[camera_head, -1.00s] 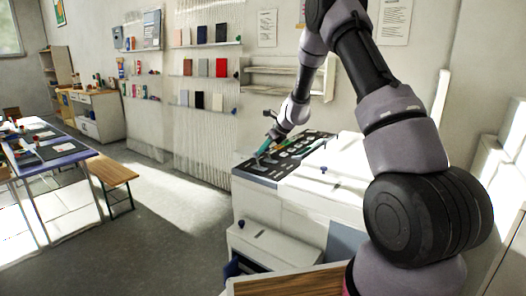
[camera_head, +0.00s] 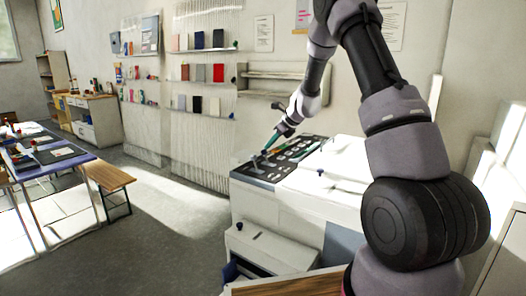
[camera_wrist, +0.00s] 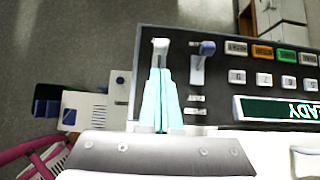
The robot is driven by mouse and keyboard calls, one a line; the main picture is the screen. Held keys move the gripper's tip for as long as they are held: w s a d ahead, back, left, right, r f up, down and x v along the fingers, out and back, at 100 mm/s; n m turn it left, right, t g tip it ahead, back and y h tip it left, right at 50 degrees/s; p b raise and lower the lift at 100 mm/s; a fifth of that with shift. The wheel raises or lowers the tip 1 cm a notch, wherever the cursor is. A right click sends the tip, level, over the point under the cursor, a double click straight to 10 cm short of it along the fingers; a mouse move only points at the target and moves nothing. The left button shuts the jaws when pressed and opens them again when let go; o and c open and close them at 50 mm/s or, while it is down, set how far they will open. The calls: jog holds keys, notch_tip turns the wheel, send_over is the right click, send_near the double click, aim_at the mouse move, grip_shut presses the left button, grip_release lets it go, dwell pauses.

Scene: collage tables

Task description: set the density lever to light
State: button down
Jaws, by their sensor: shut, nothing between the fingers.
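A white copier-like machine (camera_head: 270,214) has a dark control panel (camera_head: 254,170), which also fills the right of the wrist view (camera_wrist: 228,72). In the wrist view, a lever with a pale grey knob (camera_wrist: 160,46) stands at the panel's left end, and a lever with a blue knob (camera_wrist: 206,48) stands just right of it. I cannot read which is the density lever. My gripper (camera_wrist: 160,72) has its teal fingers together and empty, overlapping the pale lever in line; contact is unclear. In the head view my gripper (camera_head: 268,146) is over the panel's left part.
The panel carries number keys (camera_wrist: 263,79), coloured buttons (camera_wrist: 262,52) and a green READY display (camera_wrist: 285,109). A blue-topped table (camera_head: 75,163) and wooden bench (camera_head: 107,177) stand left. Open floor (camera_head: 165,240) lies between them and the machine.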

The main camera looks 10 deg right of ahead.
jog(key=r+v, duration=0.1)
jog(key=v, duration=0.6)
jog(key=shift+w+a+r, duration=0.15)
jog(key=shift+w+a, duration=0.2)
